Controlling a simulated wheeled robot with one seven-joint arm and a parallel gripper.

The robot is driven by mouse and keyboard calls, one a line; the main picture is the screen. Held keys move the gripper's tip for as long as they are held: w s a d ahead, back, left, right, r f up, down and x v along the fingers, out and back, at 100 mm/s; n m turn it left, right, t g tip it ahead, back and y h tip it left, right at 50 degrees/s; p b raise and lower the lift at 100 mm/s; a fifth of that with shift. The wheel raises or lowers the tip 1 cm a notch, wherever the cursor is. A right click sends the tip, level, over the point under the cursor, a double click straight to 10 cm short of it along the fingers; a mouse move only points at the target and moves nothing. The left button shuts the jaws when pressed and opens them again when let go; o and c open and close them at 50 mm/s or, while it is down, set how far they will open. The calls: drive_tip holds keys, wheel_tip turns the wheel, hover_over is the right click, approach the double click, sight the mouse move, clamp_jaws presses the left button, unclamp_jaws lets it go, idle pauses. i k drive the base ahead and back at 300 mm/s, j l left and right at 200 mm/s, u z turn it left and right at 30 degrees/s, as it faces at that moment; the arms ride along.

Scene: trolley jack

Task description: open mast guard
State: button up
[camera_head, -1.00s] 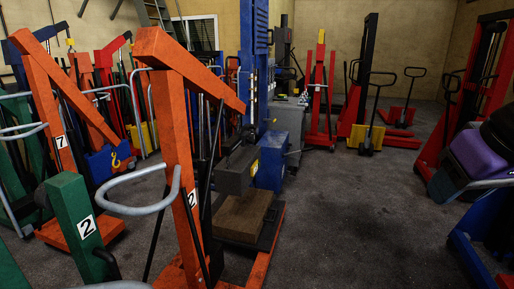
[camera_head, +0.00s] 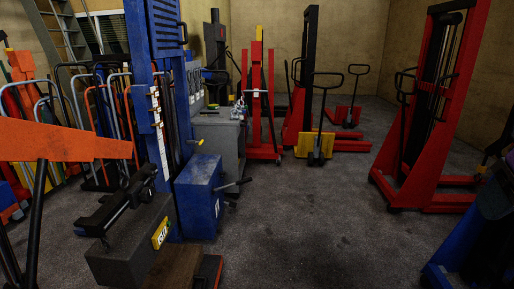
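No part is clearly recognisable as the mast guard. A tall blue mast (camera_head: 157,75) stands at left with a white scale strip on its front. A red stacker (camera_head: 455,85) with a dark upright panel inside its frame stands at right. Another red stacker (camera_head: 308,85) with a dark mast stands at the back centre. I cannot tell whether any of these carries the guard, or whether it is open. My gripper is not in view.
An orange crane arm (camera_head: 65,141) juts in at left. A blue box (camera_head: 199,198) with a lever and a grey block (camera_head: 130,250) stand by the blue mast. A yellow-fronted pallet truck (camera_head: 314,147) is farther back. The grey floor (camera_head: 310,225) in the middle is clear.

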sight(165, 24)
drive_tip(key=i, duration=1.8)
drive_tip(key=i+u, duration=0.15)
drive_tip(key=i, duration=0.45)
drive_tip(key=i+l+u, duration=0.2)
drive_tip(key=i, duration=0.45)
drive_tip(key=i+l+u, duration=0.15)
drive_tip(key=i, duration=0.45)
